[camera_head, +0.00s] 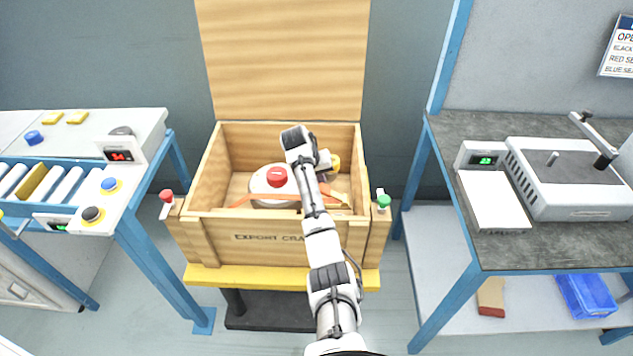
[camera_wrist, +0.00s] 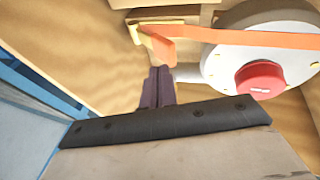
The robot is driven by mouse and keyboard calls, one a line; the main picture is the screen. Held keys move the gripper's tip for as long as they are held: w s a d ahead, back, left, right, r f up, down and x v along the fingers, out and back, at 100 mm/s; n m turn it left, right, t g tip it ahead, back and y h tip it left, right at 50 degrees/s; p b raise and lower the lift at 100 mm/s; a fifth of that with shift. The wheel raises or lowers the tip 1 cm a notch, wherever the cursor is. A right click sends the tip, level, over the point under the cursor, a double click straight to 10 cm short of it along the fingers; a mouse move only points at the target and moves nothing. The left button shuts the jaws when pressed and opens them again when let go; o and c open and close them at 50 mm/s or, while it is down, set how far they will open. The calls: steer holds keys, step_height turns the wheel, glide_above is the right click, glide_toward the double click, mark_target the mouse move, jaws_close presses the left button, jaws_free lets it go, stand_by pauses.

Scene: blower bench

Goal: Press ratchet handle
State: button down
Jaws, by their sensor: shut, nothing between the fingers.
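An orange strap (camera_head: 262,198) runs across a round white blower unit (camera_head: 263,185) with a red cap (camera_head: 277,176) inside the open wooden crate (camera_head: 270,224). In the wrist view the strap (camera_wrist: 255,38) ends at a yellow bracket-like piece (camera_wrist: 147,37) with an orange flap, which looks like the ratchet and its handle. My gripper (camera_wrist: 160,72) is shut and empty, its dark fingertips just below this piece. I cannot tell whether they touch it. In the head view my arm reaches into the crate's right side and hides the fingers.
The crate lid (camera_head: 283,60) stands open behind. A red-topped lever (camera_head: 166,197) and a green-topped one (camera_head: 383,203) sit at the crate's sides. A roller table (camera_head: 140,150) stands left and a dark bench (camera_head: 450,150) right. The crate walls surround my gripper closely.

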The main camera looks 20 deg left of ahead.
steer(key=d+b+v, duration=0.1)
steer(key=v, duration=0.7)
steer(key=shift+r+b, duration=0.2)
steer(key=shift+b, duration=0.1)
steer(key=shift+w+d, duration=0.1)
steer(key=shift+d, duration=0.05)
